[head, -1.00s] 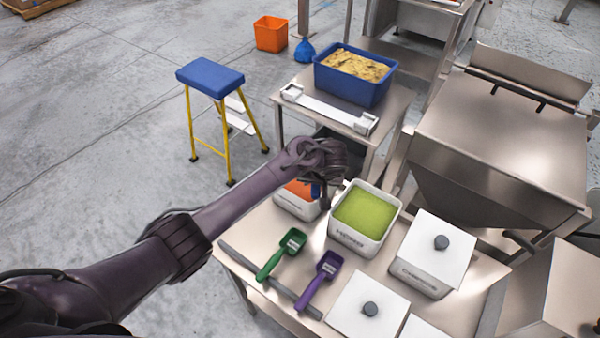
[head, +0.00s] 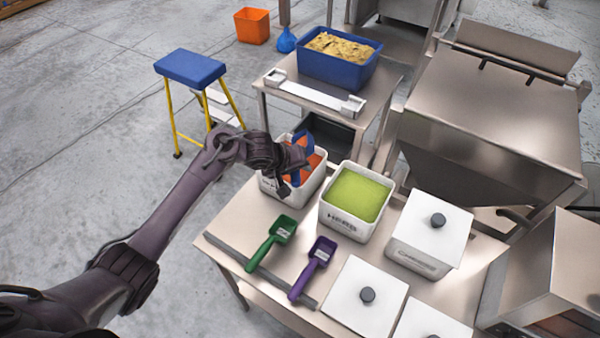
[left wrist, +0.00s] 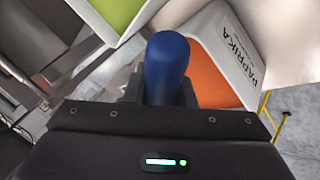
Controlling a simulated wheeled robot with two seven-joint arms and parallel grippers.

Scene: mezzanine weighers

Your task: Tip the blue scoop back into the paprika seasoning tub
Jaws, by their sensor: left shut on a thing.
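The white paprika tub (head: 311,191) stands at the far left corner of the steel table, with orange-red seasoning in it. Its lettered wall also shows in the left wrist view (left wrist: 236,37). My left gripper (head: 292,168) is over the tub's left part, shut on the blue scoop (head: 303,143). In the left wrist view the scoop's blue handle (left wrist: 166,68) sticks out between the fingers. The scoop's blue part shows above the orange seasoning in the head view. My right gripper is not in view.
The herbs tub (head: 342,220) with green contents stands right beside the paprika tub. A green scoop (head: 272,242) and a purple scoop (head: 314,265) lie in front. Lidded white tubs (head: 430,228) stand to the right. A blue-topped stool (head: 190,68) is on the floor at left.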

